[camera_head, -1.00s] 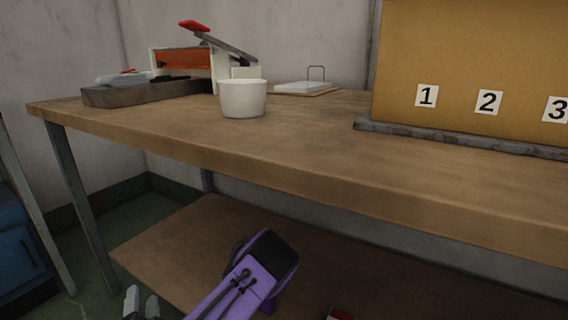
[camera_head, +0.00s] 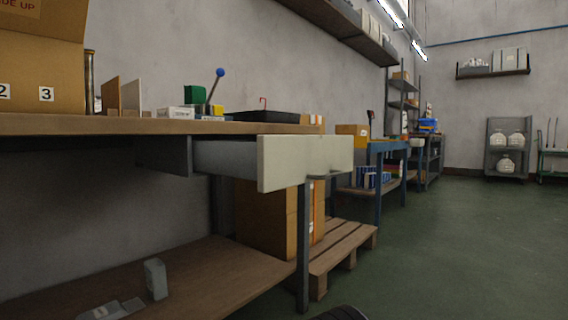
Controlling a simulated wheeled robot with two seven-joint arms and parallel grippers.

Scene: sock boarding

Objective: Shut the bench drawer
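The bench drawer (camera_head: 307,162) is open. Its pale front panel stands well out from under the right part of the wooden bench top (camera_head: 150,125), and its grey side shows behind it. Small grey parts show at the lower left, one upright (camera_head: 155,280) and one lying flatter (camera_head: 108,309). They may be my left gripper, but I cannot tell whether it is open or shut. They are well below and left of the drawer, apart from it. My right gripper is not in view.
Below the bench is a wooden lower shelf (camera_head: 205,275). A cardboard box (camera_head: 265,220) stands beneath the drawer, near a wooden pallet (camera_head: 340,250). A bench leg (camera_head: 303,250) stands under the drawer. The green floor (camera_head: 450,250) is clear to the right.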

